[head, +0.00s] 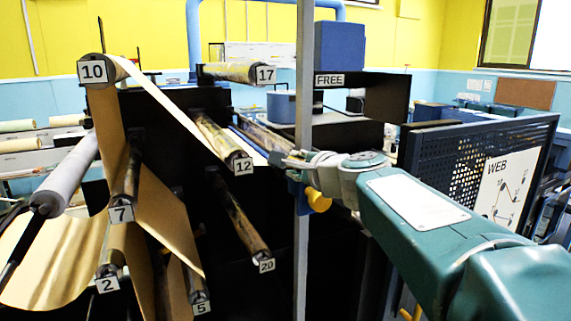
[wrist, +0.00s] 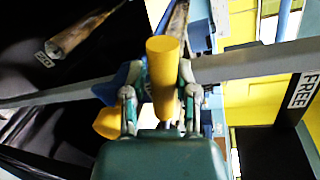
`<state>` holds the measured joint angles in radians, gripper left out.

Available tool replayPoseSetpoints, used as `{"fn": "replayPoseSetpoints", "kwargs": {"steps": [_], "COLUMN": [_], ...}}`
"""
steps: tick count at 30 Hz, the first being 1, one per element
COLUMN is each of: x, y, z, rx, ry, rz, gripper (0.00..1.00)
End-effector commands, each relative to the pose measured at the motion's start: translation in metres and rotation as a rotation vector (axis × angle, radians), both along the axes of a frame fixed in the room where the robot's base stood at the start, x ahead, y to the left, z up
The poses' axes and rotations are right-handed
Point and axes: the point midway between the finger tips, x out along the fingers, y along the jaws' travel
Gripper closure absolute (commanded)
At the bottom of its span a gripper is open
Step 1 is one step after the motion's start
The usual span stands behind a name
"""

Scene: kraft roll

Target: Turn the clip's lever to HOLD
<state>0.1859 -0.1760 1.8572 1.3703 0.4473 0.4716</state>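A grey post (head: 303,130) stands upright in the head view and crosses the wrist view (wrist: 245,66) as a slanting bar. The blue clip (head: 298,198) sits on it, partly hidden by my gripper; its blue body shows in the wrist view (wrist: 122,78) too. A yellow knob (head: 319,200) sticks out below my gripper. In the wrist view a yellow rod-like handle (wrist: 165,80) appears between my fingers, and another yellow part (wrist: 108,122) is lower left. My gripper (wrist: 162,72) is open, fingers apart on either side of the handle; contact is unclear. A FREE label (head: 329,80) is visible; no HOLD label can be read.
Numbered rollers, such as roller 12 (head: 225,140) and roller 20 (head: 240,222), lie left of the post with a brown paper web (head: 165,215). A dark perforated panel with a WEB sign (head: 500,187) stands at right. A blue block (head: 340,46) is above the FREE label.

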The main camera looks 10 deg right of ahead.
Motion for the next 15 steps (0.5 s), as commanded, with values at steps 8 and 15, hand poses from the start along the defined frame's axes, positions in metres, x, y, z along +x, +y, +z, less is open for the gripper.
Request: {"fn": "replayPoseSetpoints", "kwargs": {"steps": [8, 15], "x": [0.0003, -0.007], "y": [0.0, -0.0027], "z": [-0.0013, 0.0014], "rx": [0.001, 0.002], "ry": [0.003, 0.0], "rz": [-0.001, -0.003], "gripper": [0.35, 0.35]}}
